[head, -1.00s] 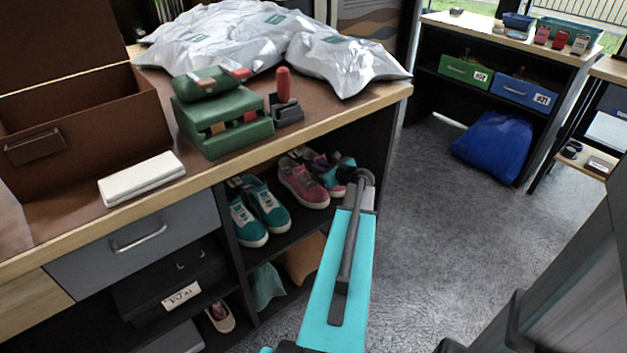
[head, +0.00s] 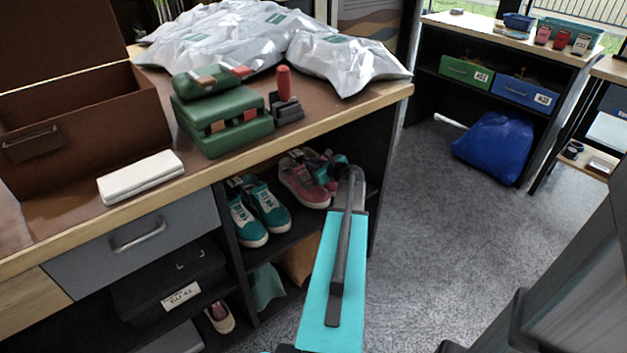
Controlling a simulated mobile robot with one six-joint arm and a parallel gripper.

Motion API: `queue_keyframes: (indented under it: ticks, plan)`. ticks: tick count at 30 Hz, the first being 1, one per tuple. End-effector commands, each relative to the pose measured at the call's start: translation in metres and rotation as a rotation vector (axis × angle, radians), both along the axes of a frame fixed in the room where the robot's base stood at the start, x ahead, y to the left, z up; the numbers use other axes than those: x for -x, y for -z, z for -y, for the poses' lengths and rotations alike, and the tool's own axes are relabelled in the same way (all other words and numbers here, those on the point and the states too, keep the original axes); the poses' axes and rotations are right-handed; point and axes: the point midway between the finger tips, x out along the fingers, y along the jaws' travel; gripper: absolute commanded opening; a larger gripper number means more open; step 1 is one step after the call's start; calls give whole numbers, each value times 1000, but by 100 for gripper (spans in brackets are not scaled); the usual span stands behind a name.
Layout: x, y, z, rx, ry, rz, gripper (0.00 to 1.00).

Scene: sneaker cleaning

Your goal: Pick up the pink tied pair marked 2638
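A pair of pink sneakers (head: 302,187) with pale soles sits on the upper shelf under the workbench. The nearer shoe shows well, and the other is largely hidden behind my wrist. No number 2638 is readable on them. My gripper (head: 324,171) reaches into the shelf opening at the right side of the pink pair, close to the shoes. Its fingers are too small and covered to tell whether they are open or touch the shoes. A teal pair (head: 258,212) stands just left of the pink pair.
The bench top edge (head: 300,136) overhangs the shelf, and a dark side panel (head: 386,165) closes it on the right. A lower shelf holds an orange-brown item (head: 300,262) and a teal item (head: 266,287). Grey floor (head: 440,240) to the right is clear.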

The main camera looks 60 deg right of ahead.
Motion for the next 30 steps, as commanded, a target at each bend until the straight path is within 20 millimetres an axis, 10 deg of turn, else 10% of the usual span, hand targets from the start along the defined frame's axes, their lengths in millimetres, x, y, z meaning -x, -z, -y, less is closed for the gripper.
queue_keyframes:
  ticks: [30]
  plan:
    - [1,0,1,1,2,-1,0]
